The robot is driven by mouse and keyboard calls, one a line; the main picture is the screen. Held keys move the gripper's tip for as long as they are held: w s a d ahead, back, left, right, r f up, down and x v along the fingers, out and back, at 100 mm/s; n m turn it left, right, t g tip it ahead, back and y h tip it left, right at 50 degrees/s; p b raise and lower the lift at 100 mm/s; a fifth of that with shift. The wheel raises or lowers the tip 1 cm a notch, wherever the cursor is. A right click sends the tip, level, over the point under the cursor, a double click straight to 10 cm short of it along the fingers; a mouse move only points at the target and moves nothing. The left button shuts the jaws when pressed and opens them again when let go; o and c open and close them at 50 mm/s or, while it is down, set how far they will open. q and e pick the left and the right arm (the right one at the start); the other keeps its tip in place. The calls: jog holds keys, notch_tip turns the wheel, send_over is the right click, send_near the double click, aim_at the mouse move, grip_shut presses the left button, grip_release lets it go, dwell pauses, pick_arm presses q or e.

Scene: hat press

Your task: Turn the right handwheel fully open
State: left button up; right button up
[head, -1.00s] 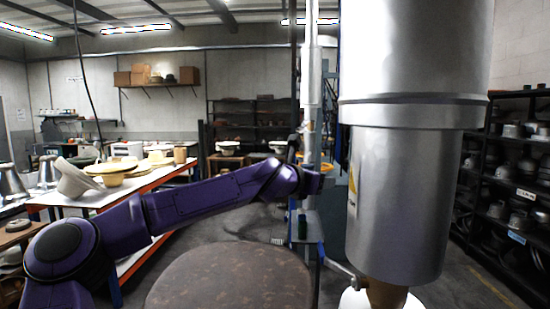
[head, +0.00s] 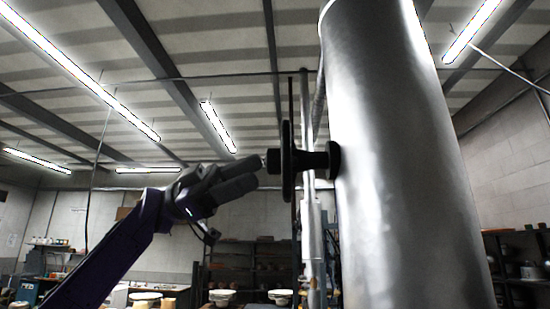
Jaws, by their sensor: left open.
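A dark handwheel (head: 287,161) is seen nearly edge-on, on a black stem that sticks out to the left from a large grey metal cylinder (head: 400,160). My left gripper (head: 262,161) reaches up from the lower left, with its fingertips at the hub on the wheel's left side. I cannot tell if they touch it. The jaws are open. The far side of the wheel is hidden by the viewing angle. My right gripper is not in view.
A thin vertical pipe (head: 309,230) stands behind the handwheel. Dark shelves (head: 262,265) and a table with pale hats (head: 145,296) are at the back, low in view. The space left of the wheel, around my arm, is clear.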

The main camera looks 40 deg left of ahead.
aim_at(275, 162)
pick_arm(q)
jog(key=x, duration=0.6)
jog(key=shift+s+p, duration=0.1)
jog(key=shift+p, duration=0.3)
jog(key=shift+a, duration=0.1)
jog(key=c, duration=0.7)
